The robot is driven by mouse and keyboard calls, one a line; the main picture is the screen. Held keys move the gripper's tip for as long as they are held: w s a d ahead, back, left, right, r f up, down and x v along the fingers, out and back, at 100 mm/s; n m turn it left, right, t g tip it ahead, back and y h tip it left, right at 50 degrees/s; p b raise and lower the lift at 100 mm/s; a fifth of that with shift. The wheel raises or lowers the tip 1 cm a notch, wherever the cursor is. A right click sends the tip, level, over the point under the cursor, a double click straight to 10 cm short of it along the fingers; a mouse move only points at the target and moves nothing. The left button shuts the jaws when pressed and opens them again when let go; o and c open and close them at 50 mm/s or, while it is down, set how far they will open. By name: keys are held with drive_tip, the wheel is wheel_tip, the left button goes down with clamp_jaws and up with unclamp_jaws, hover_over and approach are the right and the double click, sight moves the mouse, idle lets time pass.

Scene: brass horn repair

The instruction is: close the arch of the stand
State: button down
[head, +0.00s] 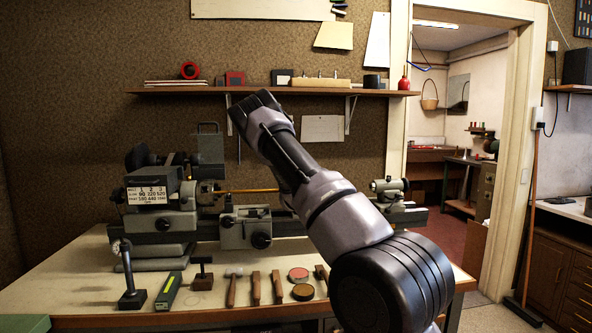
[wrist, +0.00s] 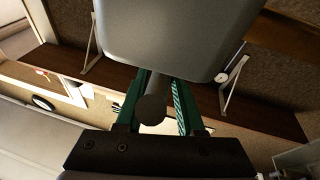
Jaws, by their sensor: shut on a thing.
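My gripper (wrist: 158,96) shows in the wrist view, its green-lined fingers on either side of a dark round knob (wrist: 150,107), shut on it. The knob's short stem runs up into a large grey rounded block (wrist: 170,38), very near the camera; it looks like part of the arch, but its open or closed position cannot be told. In the head view my arm rises from the lower right across the bench. It hides the gripper, the knob and the middle of the machine.
A grey lathe headstock (head: 162,195) stands at left, a carriage (head: 246,227) at centre, a tailstock (head: 389,190) at right. Hammers and tins lie along the bench (head: 75,285) front. A wall shelf (head: 190,91) with small items runs above; its underside (wrist: 118,77) shows in the wrist view.

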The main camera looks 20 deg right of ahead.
drive_tip(key=c, duration=0.6)
unclamp_jaws()
drive_tip(key=shift+w, duration=0.1)
drive_tip(key=v, duration=1.1)
drive_tip(key=shift+w+f, duration=0.1)
